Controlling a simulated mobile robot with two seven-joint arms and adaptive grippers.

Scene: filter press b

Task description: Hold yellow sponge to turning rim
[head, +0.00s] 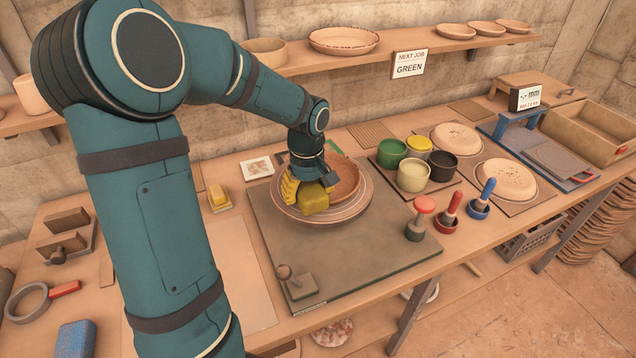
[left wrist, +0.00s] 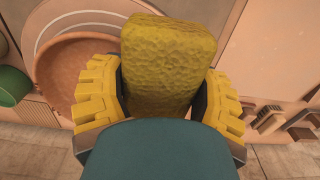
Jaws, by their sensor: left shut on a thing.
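My left gripper (head: 308,185) is shut on a yellow sponge (head: 314,200) at the near left part of a round terracotta dish (head: 346,178). The dish sits on a pale wheel disc (head: 285,211) on a dark green board. The sponge appears over the dish's rim; I cannot tell if it touches. In the left wrist view the sponge (left wrist: 168,65) sits between the yellow ribbed fingers, with the terracotta dish (left wrist: 62,72) to its left. I cannot tell from one moment whether the dish is turning. My right gripper is not in view.
A second yellow block (head: 217,195) lies on a small board to the left. Green, yellow, pale and dark pots (head: 412,177) stand right of the wheel. Red and blue-handled tools (head: 452,207) stand near the front edge. A small knob block (head: 297,283) sits on the green board (head: 370,250).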

